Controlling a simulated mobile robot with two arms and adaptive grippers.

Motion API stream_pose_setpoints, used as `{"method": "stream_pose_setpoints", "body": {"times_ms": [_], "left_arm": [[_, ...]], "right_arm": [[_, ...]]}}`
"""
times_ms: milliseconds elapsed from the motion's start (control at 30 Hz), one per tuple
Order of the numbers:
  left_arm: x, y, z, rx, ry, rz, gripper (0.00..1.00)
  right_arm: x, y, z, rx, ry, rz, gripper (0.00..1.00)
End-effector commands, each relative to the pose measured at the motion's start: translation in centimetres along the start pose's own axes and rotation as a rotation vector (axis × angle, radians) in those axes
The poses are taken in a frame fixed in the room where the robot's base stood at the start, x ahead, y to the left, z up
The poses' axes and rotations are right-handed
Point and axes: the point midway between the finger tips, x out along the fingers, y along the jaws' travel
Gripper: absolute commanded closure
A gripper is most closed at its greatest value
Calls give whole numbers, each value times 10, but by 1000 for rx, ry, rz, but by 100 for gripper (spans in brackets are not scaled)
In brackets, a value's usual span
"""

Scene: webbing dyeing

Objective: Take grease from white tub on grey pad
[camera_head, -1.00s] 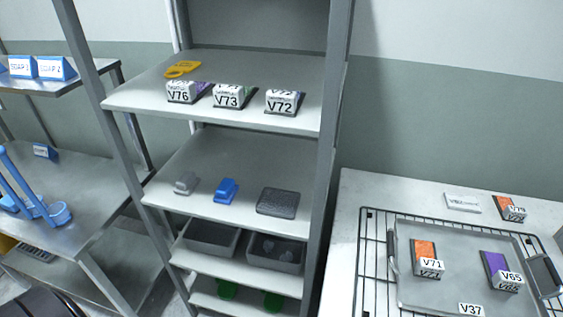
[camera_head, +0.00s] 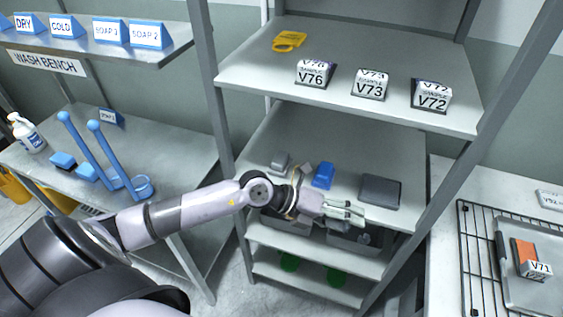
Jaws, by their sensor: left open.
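My left gripper (camera_head: 352,212) is open, reaching in from the left over the front edge of the middle shelf (camera_head: 280,135). Nothing shows between its fingers. A flat dark grey pad (camera_head: 380,190) lies on that shelf, just right of and behind the fingertips. I cannot make out a white tub or grease on the pad. A blue block (camera_head: 323,176) and a small grey block (camera_head: 279,160) sit on the same shelf behind my gripper. My right gripper is out of view.
Above are a yellow tag (camera_head: 289,41) and samples V76 (camera_head: 313,73), V73 (camera_head: 370,85) and V72 (camera_head: 431,96). Grey bins below are partly hidden by my arm. The wash bench stands left; a rack (camera_head: 470,235) and tray with V71 (camera_head: 530,258) stand right.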

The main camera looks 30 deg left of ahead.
Motion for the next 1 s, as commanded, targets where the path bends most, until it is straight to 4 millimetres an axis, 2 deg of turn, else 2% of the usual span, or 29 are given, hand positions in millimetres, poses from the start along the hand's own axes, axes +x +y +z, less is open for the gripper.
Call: {"method": "stream_pose_setpoints", "body": {"times_ms": [33,100,200,300,400,500,800,1000], "left_arm": [[-15,30,10,96,24,177,43],[-42,72,28,182,33,412,43],[-88,113,58,252,-2,692,43],[-126,134,82,279,-51,879,43],[-148,142,97,288,-84,974,43],[-153,143,111,287,-96,1003,43],[-139,145,159,287,-92,1000,43],[-134,148,171,289,-91,999,43]], "right_arm": [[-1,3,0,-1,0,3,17],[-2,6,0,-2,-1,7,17],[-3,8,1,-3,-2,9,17],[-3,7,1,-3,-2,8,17],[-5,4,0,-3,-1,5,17],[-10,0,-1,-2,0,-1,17],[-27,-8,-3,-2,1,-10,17],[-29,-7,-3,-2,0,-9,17]]}}
